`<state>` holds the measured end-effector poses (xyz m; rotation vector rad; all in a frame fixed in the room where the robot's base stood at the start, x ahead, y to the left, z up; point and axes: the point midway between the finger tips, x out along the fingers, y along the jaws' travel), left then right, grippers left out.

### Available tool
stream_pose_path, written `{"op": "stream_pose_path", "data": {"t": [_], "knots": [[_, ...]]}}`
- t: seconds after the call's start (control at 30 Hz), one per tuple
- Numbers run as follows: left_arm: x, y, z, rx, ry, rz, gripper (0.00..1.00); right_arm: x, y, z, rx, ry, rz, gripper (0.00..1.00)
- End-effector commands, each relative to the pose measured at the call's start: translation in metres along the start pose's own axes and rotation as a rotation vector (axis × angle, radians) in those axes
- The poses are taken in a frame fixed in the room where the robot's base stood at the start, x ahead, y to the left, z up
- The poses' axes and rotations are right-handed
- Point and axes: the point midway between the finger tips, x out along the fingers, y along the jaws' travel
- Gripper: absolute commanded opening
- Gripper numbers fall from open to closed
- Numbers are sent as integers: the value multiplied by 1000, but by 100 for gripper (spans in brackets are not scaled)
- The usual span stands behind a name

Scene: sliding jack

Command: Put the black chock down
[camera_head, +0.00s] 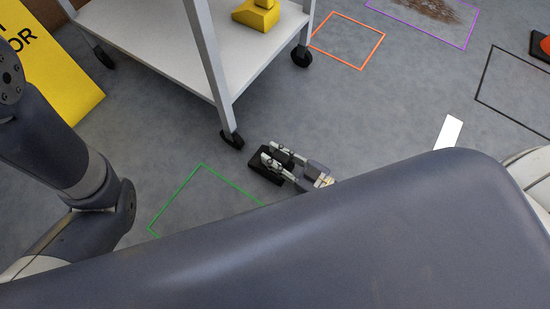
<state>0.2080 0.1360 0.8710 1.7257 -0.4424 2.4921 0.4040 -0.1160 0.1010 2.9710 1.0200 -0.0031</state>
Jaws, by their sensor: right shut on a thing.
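The black chock (262,168) is low near the floor, just in front of a caster of the white cart and right of the green outlined square (203,164). My right gripper (272,164) is shut on the chock, its fingers on either side of it. I cannot tell whether the chock touches the floor. My left arm comes in at the left, but its gripper is not in view.
A white cart (150,42) on black casters (232,140) stands close behind the chock, with a yellow chock (256,15) on its shelf. A yellow sign (75,85) stands at the left. Orange (362,69), purple (464,48) and black (484,72) outlines mark the floor. An orange cone (541,46) is at the right edge.

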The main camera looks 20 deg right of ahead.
Motion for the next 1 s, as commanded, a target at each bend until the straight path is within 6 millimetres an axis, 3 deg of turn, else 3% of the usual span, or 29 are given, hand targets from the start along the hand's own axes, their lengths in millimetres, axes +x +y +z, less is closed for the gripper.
{"op": "stream_pose_path", "data": {"t": [0.77, 0.8, 0.83, 0.87, 1.0], "knots": [[-7, 2, -2, 0, 0, 1, 40, 1, 0, 12, 0, 2, 1, 0], [-8, 2, -2, 0, 0, 0, 40, 0, 0, 14, 0, -3, 1, 33], [-8, 2, -2, 0, -1, 0, 40, 0, 0, 14, 0, -3, 2, 39], [-8, 2, -2, 0, -1, 0, 40, 0, 0, 15, 0, -4, 2, 44], [-8, 2, -2, 0, -1, 0, 40, 0, 1, 16, -1, -7, 2, 44]]}}
